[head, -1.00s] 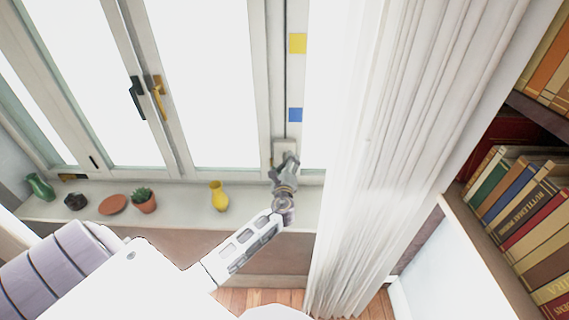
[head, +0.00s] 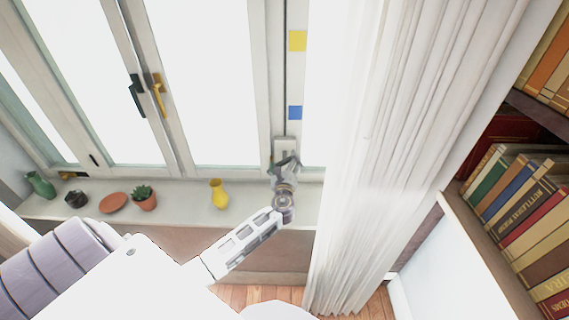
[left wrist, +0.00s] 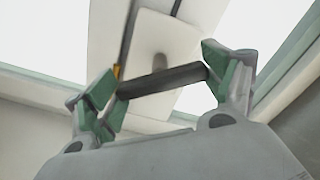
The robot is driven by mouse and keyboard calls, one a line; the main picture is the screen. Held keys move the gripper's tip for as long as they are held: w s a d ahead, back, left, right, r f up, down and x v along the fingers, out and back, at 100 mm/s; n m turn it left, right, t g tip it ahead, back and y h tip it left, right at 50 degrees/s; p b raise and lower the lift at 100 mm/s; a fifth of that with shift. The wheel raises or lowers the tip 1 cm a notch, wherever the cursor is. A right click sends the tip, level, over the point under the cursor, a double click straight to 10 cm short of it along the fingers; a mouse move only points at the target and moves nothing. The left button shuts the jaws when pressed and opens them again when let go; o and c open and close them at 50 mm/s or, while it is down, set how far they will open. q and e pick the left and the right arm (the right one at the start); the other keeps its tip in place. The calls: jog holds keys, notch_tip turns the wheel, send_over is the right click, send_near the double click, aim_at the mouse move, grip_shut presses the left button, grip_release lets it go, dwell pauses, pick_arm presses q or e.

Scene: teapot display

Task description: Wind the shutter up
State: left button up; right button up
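A pale winder plate (head: 285,146) sits low on the window frame, just above the sill. In the left wrist view the white plate (left wrist: 165,40) carries a short grey stub, and a dark crank bar (left wrist: 160,81) lies across in front of it. My left gripper (head: 286,163) is at the winder. In the left wrist view my left gripper (left wrist: 163,80) has its green-padded fingers wide apart, one near each end of the bar. I cannot tell whether the pads touch it. The shutter is not recognisable; the panes are bright white. My right gripper is out of view.
The sill (head: 185,214) holds a yellow vase (head: 219,194), a potted plant (head: 144,198), a terracotta dish (head: 113,203), a dark lump (head: 76,199) and a green vase (head: 41,185). A white curtain (head: 400,150) hangs close right of my gripper. A bookshelf (head: 455,220) stands at far right.

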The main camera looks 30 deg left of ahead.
pick_arm(q)
jog(key=shift+o, duration=1.3)
jog(key=shift+s, duration=0.1)
jog(key=v, duration=1.2)
jog(key=shift+f, duration=0.1)
